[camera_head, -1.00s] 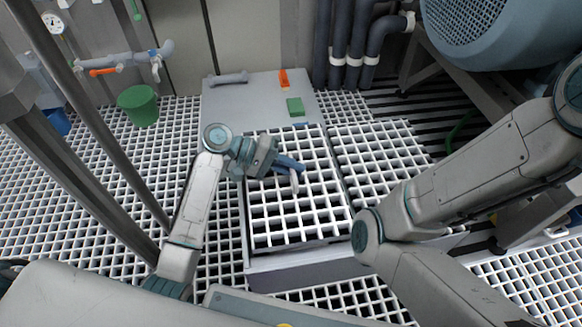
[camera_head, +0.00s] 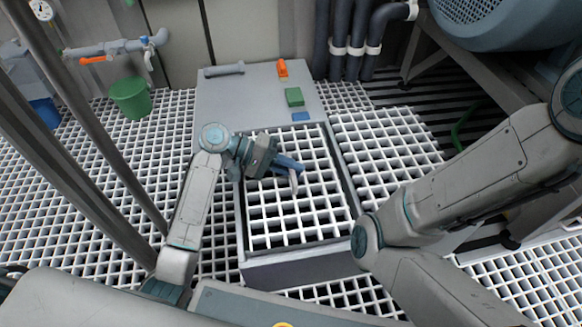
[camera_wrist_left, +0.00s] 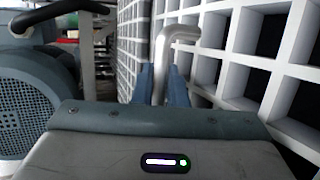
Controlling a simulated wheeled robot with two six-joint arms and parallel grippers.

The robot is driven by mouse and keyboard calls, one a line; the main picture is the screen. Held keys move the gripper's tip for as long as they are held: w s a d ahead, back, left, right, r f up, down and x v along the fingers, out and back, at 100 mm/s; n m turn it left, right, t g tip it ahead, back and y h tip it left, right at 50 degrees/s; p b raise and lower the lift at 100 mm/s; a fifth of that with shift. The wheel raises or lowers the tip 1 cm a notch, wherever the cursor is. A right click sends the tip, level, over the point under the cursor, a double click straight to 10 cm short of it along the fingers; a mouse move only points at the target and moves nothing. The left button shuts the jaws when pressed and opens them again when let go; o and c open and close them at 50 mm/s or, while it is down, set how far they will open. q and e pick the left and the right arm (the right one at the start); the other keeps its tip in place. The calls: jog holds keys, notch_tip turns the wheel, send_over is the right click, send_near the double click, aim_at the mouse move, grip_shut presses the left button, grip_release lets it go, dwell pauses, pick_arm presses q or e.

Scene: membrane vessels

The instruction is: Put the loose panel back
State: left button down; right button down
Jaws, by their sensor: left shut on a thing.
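The loose panel is a white square grating (camera_head: 268,222) in the middle of the head view. It lies over or within a grey-rimmed opening (camera_head: 300,267); I cannot tell whether it is fully seated. A dark gap shows along its right side. My left gripper (camera_head: 292,168) is above the panel's far half, its blue fingers shut on a bent metal handle. In the left wrist view the handle (camera_wrist_left: 162,62) stands between the blue fingers (camera_wrist_left: 160,88), with the white grating (camera_wrist_left: 245,60) close on the right. My right arm shows, but its gripper is not in view.
A grey plate (camera_head: 235,100) behind the opening bears a green block (camera_head: 294,97), an orange item (camera_head: 282,68) and a blue pad (camera_head: 301,116). A green bucket (camera_head: 131,98) stands left. A large blue machine (camera_head: 500,35) and pipes (camera_head: 352,40) stand beyond. Fixed grating surrounds the opening.

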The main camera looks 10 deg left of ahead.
pick_arm(q)
jog(key=shift+f, duration=0.35)
dwell(0.4)
jog(key=c, duration=1.4)
grip_release()
jog(key=shift+o, duration=0.2)
jog(key=shift+f, duration=0.1)
jog(key=shift+f, duration=0.1)
